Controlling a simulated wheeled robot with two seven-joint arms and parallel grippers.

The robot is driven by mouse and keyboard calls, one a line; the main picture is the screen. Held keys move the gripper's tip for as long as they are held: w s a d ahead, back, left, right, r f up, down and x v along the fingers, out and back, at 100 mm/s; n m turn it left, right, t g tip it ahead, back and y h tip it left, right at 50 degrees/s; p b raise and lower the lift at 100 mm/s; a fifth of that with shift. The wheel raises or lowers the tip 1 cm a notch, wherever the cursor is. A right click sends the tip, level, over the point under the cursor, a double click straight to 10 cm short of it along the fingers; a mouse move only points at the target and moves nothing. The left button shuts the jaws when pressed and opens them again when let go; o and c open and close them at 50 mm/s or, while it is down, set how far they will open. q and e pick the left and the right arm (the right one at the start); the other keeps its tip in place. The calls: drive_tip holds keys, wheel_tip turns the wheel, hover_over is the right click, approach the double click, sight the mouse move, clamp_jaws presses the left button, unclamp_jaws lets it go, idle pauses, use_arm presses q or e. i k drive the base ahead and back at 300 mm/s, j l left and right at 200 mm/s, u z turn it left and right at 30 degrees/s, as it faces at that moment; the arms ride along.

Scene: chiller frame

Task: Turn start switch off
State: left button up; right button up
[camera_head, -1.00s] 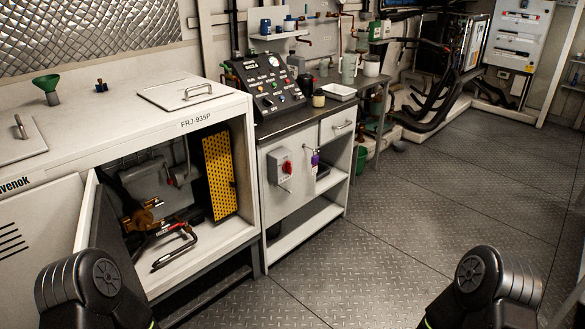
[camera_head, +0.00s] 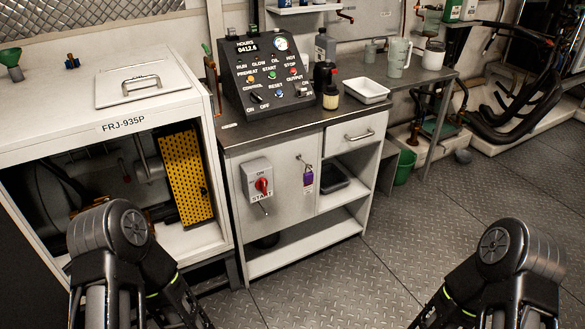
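The start switch is a light grey box with a red rotary knob (camera_head: 262,186) on the front panel of the grey cabinet (camera_head: 285,190), left of centre. It is marked ON above and START below. The knob's handle looks tilted, and I cannot read its exact position. A thin metal lever or key shows just below the box. My two arms come in at the lower left and lower right, both apart from the switch. Neither gripper's fingers show in the frame.
A control panel (camera_head: 267,75) with a display and buttons stands on the cabinet top. A white tray (camera_head: 367,90) and a dark jar sit beside it. A purple padlock (camera_head: 308,178) hangs right of the switch. An open machine housing (camera_head: 120,124) stands left. Floor in front is clear.

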sight(261, 184)
drive_tip(key=i+l, duration=0.15)
drive_tip(key=l, duration=0.2)
drive_tip(key=i+l+u, duration=0.1)
drive_tip(key=l, duration=0.25)
drive_tip(key=i+l+u, duration=0.1)
drive_tip(key=i+l, duration=0.3)
drive_tip(key=l, duration=0.3)
drive_tip(key=i+l+u, duration=0.1)
drive_tip(key=l, duration=0.25)
drive_tip(key=i+l, duration=0.2)
drive_tip(key=l, duration=0.2)
drive_tip(key=i+l+u, duration=0.15)
drive_tip(key=l, duration=0.2)
